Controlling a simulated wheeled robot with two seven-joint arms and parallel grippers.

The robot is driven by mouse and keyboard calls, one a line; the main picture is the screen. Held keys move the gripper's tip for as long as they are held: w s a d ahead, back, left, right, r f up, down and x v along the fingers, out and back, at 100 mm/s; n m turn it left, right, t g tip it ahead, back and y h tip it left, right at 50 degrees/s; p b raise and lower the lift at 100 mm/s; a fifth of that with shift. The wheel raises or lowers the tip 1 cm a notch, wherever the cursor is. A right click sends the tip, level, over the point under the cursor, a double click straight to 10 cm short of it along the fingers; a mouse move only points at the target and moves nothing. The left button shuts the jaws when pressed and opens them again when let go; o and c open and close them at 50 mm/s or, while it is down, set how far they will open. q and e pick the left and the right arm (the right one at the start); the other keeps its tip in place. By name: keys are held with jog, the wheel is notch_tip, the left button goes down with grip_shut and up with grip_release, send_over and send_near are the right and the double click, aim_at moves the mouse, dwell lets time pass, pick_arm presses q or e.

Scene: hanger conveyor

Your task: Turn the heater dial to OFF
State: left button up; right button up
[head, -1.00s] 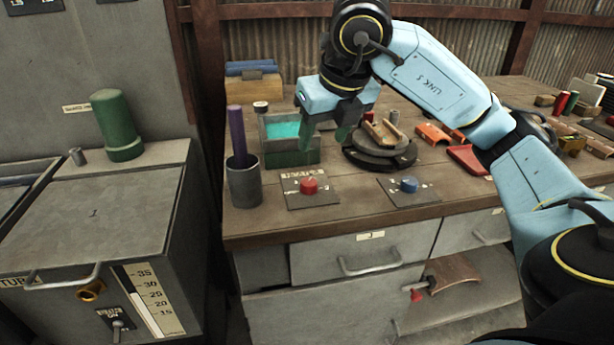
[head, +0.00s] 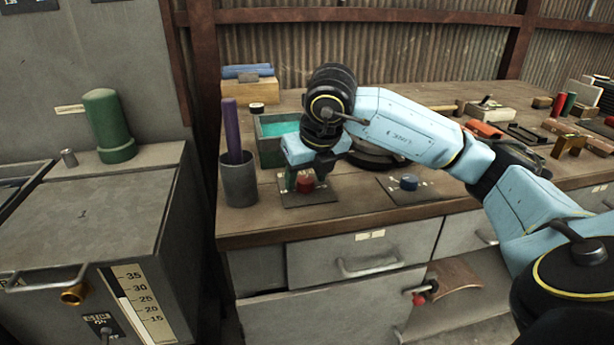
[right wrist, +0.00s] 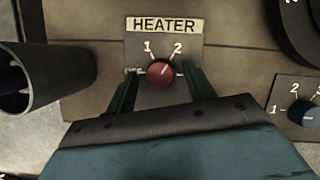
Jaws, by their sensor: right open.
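The heater dial is a round red knob (right wrist: 160,75) on a grey plate (right wrist: 185,48) on the bench. A label above it reads HEATER, with marks 1 and 2 over the knob. My right gripper (right wrist: 161,72) is open, with one green finger on each side of the knob and gaps showing. In the head view my right gripper (head: 306,178) is low over the plate. My left gripper is not in view.
A dark grey cup (head: 239,183) with a purple rod stands left of the plate. A blue dial (head: 409,182) on its own plate is to the right.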

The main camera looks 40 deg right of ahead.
jog(key=c, duration=1)
jog(key=shift+o, duration=0.2)
